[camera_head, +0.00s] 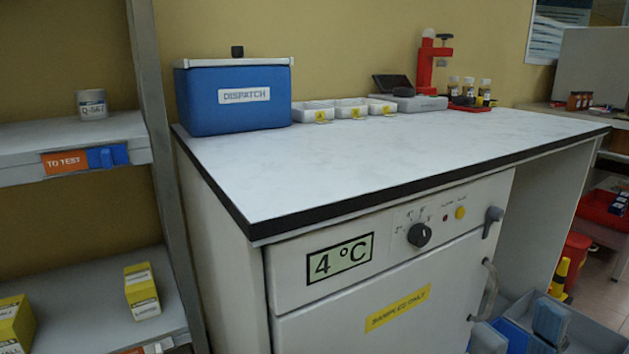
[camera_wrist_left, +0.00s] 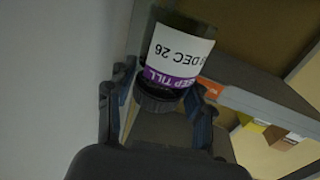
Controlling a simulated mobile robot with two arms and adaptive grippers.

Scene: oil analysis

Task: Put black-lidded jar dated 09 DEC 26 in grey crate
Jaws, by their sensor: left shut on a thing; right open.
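In the left wrist view my left gripper (camera_wrist_left: 158,98) is shut on a dark jar (camera_wrist_left: 178,22) by its black lid (camera_wrist_left: 158,101). The jar's white and purple label appears upside down; it reads "KEEP TILL" and a date ending in "DEC 26", with the day only partly readable. The jar is clear of any surface that I can make out. In the head view a grey crate (camera_head: 598,331) is cut off at the bottom right corner, low beside the cabinet, with blue and grey items in it. I cannot make out either gripper in the head view.
A white worktop (camera_head: 390,150) over a 4 °C cabinet (camera_head: 400,300) is mostly clear. A blue dispatch box (camera_head: 235,110), white trays (camera_head: 350,110) and a red stand (camera_head: 425,65) stand along its back. Shelves (camera_head: 60,135) with a white tub and yellow boxes are at left.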

